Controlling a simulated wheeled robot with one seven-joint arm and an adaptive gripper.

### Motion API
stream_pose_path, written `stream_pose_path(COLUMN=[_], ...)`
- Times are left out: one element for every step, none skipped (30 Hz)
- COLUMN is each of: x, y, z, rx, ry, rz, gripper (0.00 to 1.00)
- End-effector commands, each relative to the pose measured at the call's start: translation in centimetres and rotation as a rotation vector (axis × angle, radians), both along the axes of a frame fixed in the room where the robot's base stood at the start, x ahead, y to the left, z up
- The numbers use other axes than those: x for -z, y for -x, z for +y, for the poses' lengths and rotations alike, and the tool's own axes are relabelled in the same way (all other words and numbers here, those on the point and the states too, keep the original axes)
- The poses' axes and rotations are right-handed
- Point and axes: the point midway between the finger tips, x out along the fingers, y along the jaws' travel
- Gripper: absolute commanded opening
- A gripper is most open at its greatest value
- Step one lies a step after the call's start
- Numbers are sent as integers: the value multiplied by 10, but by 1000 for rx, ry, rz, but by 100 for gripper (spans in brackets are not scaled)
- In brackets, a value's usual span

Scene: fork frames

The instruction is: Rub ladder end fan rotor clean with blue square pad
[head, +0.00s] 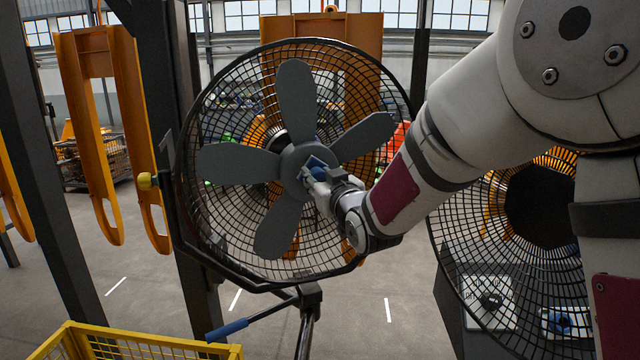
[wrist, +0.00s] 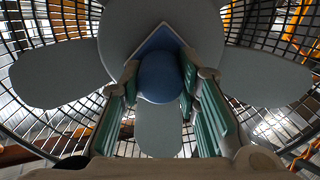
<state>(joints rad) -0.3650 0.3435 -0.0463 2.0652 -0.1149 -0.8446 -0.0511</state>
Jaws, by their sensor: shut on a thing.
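A fan with a grey, several-bladed rotor (head: 297,100) stands left of centre in the head view, inside a round black wire cage. The rotor fills the upper wrist view (wrist: 245,70). My gripper (head: 319,177) is at the rotor's hub, its green-lined fingers shut on the round blue knob (wrist: 159,78) of the blue square pad (head: 315,163). The pad's square plate shows behind the knob in the wrist view (wrist: 163,40). It lies over the hub; whether it touches is hidden. I cannot tell a ladder in view.
A second caged fan (head: 464,235) stands at the right, partly behind my arm. Dark posts (head: 50,180) and orange forks (head: 135,130) stand at the left. A yellow mesh crate (head: 140,340) is at the bottom left. A blue-handled bar (head: 228,329) sits below the fan.

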Motion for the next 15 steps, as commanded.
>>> stream_pose_path(x=[-7, -9, -13, -16, -18, -21, -23, -25, -27, -29, -30, -31, -32, -32, -33], y=[1, 1, 1, 1, 1, 1, 1, 0, 0, 0, 0, 0, 0, 0, 0], z=[1, 1, 2, 2, 2, 3, 3, 3, 4, 4, 4, 4, 4, 4, 4], rx=[0, 0, -1, -1, -1, 0, 0, 0, 0, 0, 0, 0, 0, 0, 0], ry=[-1, -1, -2, -2, -2, -1, -1, -1, -1, -1, -1, -1, -1, -1, -1], rz=[-3, -3, -4, -4, -4, -3, -3, -3, -3, -3, -3, -3, -3, -3, -3], gripper=[0, 0, 0, 0, 0, 0, 0, 0, 0, 0, 0, 0, 0, 0, 0])
